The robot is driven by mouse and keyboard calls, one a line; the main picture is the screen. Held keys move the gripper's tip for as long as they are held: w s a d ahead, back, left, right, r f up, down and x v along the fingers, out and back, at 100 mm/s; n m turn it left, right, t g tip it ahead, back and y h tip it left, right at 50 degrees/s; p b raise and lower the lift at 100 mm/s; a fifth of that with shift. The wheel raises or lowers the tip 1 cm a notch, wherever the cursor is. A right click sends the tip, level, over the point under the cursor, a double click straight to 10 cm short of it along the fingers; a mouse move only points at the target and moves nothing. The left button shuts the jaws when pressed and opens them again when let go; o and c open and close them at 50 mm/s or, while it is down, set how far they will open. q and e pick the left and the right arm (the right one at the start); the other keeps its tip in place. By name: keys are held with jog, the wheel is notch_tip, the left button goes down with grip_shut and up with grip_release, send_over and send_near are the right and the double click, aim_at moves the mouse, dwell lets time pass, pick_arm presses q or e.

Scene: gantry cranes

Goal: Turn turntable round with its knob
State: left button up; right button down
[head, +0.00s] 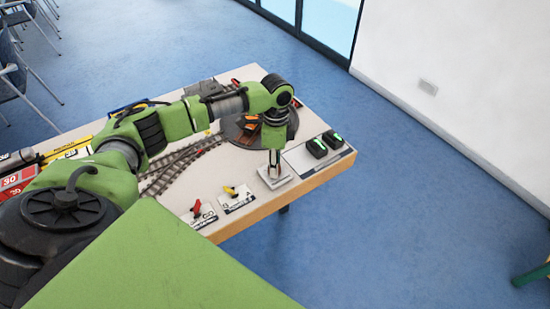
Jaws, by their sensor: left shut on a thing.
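The turntable (233,131) is a dark round disc set in the table top, partly covered by my left arm. A small orange and dark piece stands on it. My left gripper (274,170) points down over a small pale square base (284,181) in front of the turntable, near the table's front edge. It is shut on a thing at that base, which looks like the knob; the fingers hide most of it. My right gripper is not in view.
The table (260,208) carries model tracks (178,164) left of the turntable. A red lever (197,208) and a yellow lever (230,191) stand on plates at the front. Two dark blocks with green tops (325,144) sit right of the gripper. Chairs (20,75) stand far left.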

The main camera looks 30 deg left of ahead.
pick_arm(q)
jog(key=m+p, duration=0.2)
jog(key=shift+d+r+m, duration=0.1)
jog(key=shift+r+m, duration=0.15)
jog(key=shift+m, duration=0.15)
jog(key=m+p, duration=0.2)
jog(key=m, duration=0.1)
jog(key=shift+m, duration=0.3)
jog(key=m+p, duration=0.1)
jog(key=m, duration=0.3)
jog(key=shift+s+f+m+y+p, duration=0.1)
jog(key=shift+f+m+y+p, duration=0.05)
jog(key=shift+m+y+p, duration=0.2)
jog(key=shift+m+p, duration=0.35)
jog(key=shift+m, duration=1.5)
jog(key=o, duration=1.1)
